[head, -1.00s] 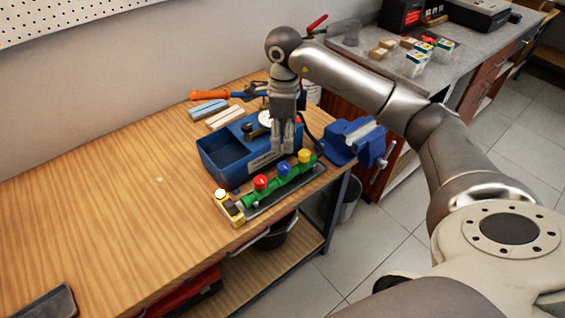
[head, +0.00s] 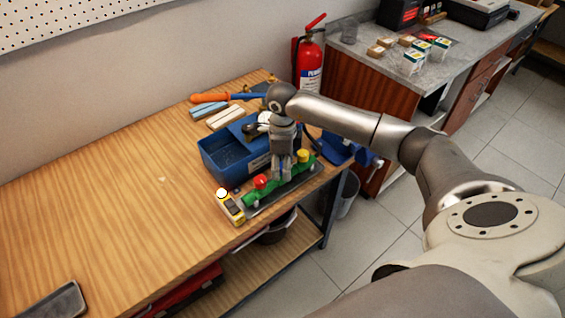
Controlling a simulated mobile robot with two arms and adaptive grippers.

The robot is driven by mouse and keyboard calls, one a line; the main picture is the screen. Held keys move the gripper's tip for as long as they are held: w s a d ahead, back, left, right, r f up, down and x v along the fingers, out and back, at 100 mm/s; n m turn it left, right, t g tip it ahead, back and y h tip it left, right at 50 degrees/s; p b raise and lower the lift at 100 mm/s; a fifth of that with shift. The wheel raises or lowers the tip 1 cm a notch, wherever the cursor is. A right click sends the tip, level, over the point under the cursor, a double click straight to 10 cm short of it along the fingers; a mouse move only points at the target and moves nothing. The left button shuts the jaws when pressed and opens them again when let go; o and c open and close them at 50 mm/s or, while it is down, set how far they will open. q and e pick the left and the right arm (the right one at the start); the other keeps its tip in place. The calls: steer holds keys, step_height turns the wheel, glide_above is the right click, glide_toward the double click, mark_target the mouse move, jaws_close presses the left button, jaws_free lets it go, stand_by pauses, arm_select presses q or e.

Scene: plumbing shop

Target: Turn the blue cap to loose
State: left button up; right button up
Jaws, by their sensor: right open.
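A green manifold (head: 296,172) lies along the front right edge of the wooden workbench. It carries a red cap (head: 261,182) at its left and a yellow cap (head: 303,155) at its right. My right gripper (head: 282,174) points down over the middle of the manifold, between these two caps, where the blue cap sits. Its fingers are open and appear to stand around the blue cap, which is mostly hidden behind them. I cannot tell whether they touch it. My left gripper is not in view.
A blue bin (head: 225,158) stands just behind the manifold. A yellow device (head: 230,207) lies at its left end. A blue vise (head: 345,150) is to the right, partly behind my arm. The left of the workbench (head: 120,220) is mostly clear.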

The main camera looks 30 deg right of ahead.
steer(key=c, duration=1)
